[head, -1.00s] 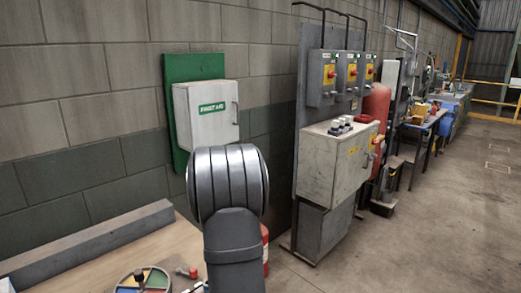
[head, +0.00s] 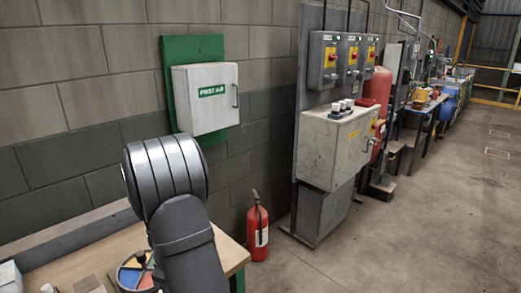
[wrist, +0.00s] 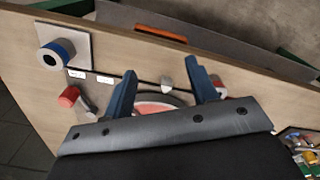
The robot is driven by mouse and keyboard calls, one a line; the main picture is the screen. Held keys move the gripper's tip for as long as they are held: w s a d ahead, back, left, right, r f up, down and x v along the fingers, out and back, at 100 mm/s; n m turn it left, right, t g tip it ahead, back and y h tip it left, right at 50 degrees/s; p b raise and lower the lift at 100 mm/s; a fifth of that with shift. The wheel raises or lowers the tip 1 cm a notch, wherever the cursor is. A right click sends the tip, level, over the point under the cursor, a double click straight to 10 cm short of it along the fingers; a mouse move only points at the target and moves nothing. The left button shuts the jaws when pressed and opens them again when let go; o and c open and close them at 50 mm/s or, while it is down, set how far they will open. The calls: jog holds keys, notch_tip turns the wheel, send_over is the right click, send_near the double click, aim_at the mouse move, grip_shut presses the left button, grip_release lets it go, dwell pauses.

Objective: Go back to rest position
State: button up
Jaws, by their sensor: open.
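My gripper (wrist: 161,68) shows in the wrist view with its two blue fingers spread apart and nothing between their tips. It is above the wooden table (wrist: 120,50); its height over the table is hard to judge. In the head view my arm rises in front of the table (head: 85,258), and the gripper itself is out of that view. A round tray with coloured sections (head: 128,276) is partly hidden behind my arm. In the wrist view a blue-rimmed cylinder (wrist: 57,52) sits on a grey square plate (wrist: 78,42), left of the fingers.
A red piece (wrist: 69,97) lies left of the fingers. A red fire extinguisher (head: 257,230) stands on the floor beyond the table. A first aid box (head: 206,98) and an electrical cabinet (head: 337,148) are at the wall. Open floor (head: 420,240) lies to the right.

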jog(key=a+f, duration=0.2)
jog(key=a, duration=0.1)
jog(key=a+f, duration=0.1)
jog(key=a, duration=0.1)
jog(key=shift+s+f, duration=0.2)
jog(key=shift+f, duration=0.9)
jog(key=shift+r, duration=0.15)
jog(key=shift+r, duration=0.3)
jog(key=w+d+r, duration=0.2)
jog(key=d+r, duration=0.2)
jog(key=d, duration=0.4)
jog(key=w+d+r, duration=0.3)
jog(key=d+r, duration=0.1)
jog(key=d, duration=0.4)
jog(key=shift+w+r, duration=0.25)
jog(key=shift+r, duration=0.1)
